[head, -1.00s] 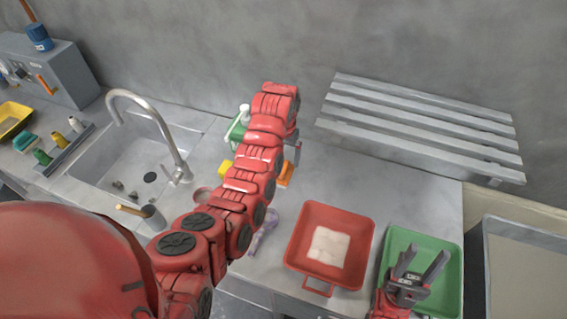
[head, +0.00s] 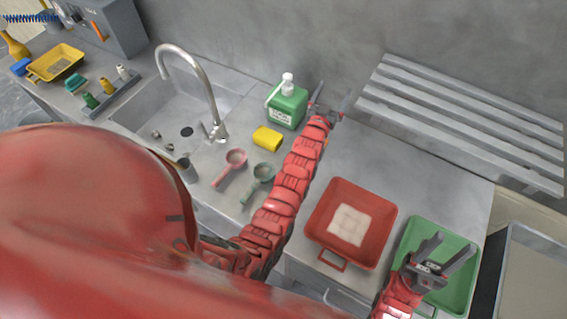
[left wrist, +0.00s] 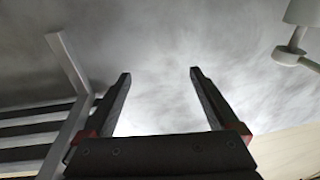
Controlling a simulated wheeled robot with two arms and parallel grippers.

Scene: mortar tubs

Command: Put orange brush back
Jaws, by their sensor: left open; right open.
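I cannot make out a whole orange brush. A small orange sliver (head: 325,143) shows beside my left arm, mostly hidden behind it. A thin orange piece (head: 98,31) is on the front of the grey box (head: 112,22) at the back left; it is too small to identify. My left gripper (head: 333,97) is open and empty, above the back of the counter to the right of the green bottle (head: 288,106). In the left wrist view its spread fingers (left wrist: 160,72) have only wall between them. My right gripper (head: 453,246) is open above the green tub (head: 410,240).
A yellow sponge (head: 267,138), a pink scoop (head: 235,158) and a green scoop (head: 262,171) lie by the sink (head: 150,108). A red tub (head: 381,215) holds a pale block. A slatted rack (head: 460,112) is on the back wall; it also shows in the left wrist view (left wrist: 70,110).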

